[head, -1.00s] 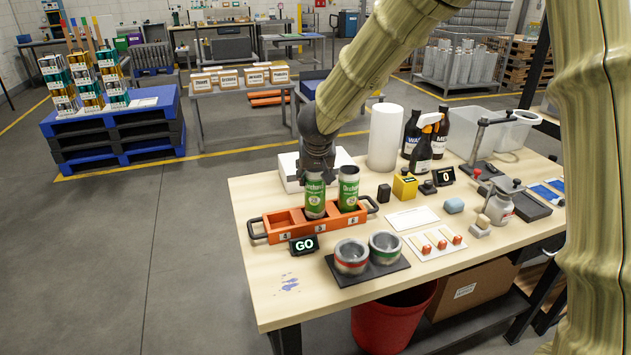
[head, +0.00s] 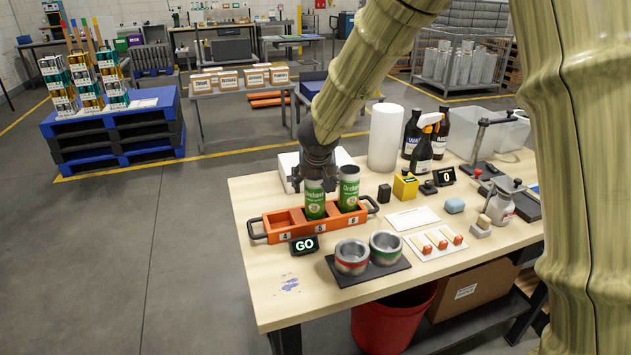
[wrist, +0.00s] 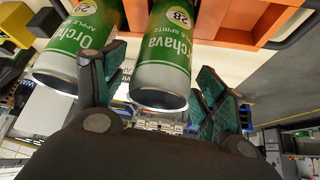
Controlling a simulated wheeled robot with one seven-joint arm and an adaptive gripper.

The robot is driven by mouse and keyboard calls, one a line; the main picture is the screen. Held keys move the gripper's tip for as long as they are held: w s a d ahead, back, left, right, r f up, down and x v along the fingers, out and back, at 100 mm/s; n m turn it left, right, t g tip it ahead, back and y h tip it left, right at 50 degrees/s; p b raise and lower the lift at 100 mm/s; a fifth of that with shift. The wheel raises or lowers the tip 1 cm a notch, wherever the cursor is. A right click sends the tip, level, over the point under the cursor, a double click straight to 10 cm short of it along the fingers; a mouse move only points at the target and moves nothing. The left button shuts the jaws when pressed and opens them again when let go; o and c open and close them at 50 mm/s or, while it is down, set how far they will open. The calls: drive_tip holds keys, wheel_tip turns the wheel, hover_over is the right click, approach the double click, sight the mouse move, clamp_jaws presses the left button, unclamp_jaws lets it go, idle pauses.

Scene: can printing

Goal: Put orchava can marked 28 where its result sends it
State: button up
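The Orchava can marked 28 (head: 315,204) is green and silver and stands upright in the middle compartment, labelled 5, of an orange tray (head: 268,234). It also shows in the wrist view (wrist: 163,55) between my fingers. My gripper (head: 317,181) is over its upper end. In the wrist view my fingers (wrist: 160,88) are spread on either side of it, with a gap visible at the right finger. A second Orchava can (head: 349,191) stands in compartment 6; it shows at left in the wrist view (wrist: 78,45), its number seemingly 29. Compartment 4 is empty. A small display (head: 304,245) reads GO.
Two open round tins, red-banded (head: 351,258) and green-banded (head: 385,248), sit on a dark mat. A yellow device (head: 405,186), a display reading 0 (head: 444,176) and bottles stand to the right. Labelled boxes (head: 228,80) and a blue pallet stack (head: 110,123) are behind.

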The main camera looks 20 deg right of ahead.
drive_tip(key=shift+s+r, duration=0.15)
drive_tip(key=shift+r, duration=0.4)
drive_tip(key=p+v, duration=0.1)
drive_tip(key=v, duration=1)
drive_tip(key=shift+p, duration=0.35)
drive_tip(key=shift+s+a, duration=0.1)
